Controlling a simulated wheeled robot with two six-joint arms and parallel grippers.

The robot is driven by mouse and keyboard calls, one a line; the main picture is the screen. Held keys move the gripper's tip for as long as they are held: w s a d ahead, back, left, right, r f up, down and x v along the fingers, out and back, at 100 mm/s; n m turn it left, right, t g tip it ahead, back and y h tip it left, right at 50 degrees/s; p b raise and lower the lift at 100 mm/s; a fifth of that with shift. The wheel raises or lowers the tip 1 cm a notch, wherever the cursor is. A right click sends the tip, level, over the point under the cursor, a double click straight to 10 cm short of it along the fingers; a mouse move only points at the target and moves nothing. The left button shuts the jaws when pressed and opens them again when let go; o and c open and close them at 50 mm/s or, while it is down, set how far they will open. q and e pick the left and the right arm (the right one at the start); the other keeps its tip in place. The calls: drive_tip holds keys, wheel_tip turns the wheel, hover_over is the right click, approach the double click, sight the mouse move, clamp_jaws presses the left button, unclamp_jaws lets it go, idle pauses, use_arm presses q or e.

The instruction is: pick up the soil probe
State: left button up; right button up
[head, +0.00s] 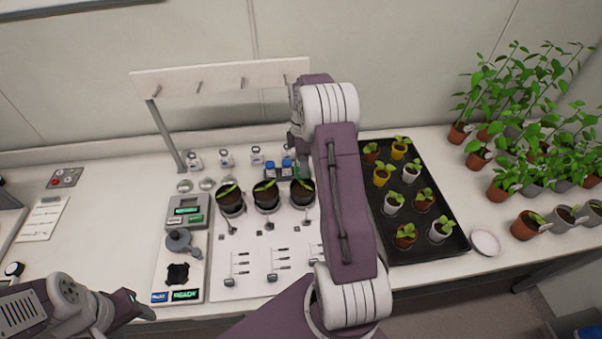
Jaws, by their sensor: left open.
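A small round black dial with a pale face (14,269) sits at the left edge of the bench. It may be the soil probe, but it is too small and cut off to be sure. My left gripper (142,310) is at the lower left, open, with no object seen in it. It is right of the dial and close to the front left of the device with the green display. My right arm rises through the middle of the view, and its gripper does not show. It hides part of the bench behind it.
A white mat (257,242) holds several small tools, with three dark pots (266,196) at its back. A green-lit device (186,215) stands left of it. A black tray (447,246) of seedlings is right of my arm. A paper sheet (42,220) lies at left.

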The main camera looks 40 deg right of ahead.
drive_tip(key=shift+f, duration=0.45)
wheel_tip(320, 180, down, 4)
drive_tip(key=shift+s+a+p, duration=0.1)
drive_tip(key=shift+a+p, duration=0.05)
drive_tip(key=shift+p, duration=0.7)
drive_tip(key=shift+f, duration=0.3)
clamp_jaws()
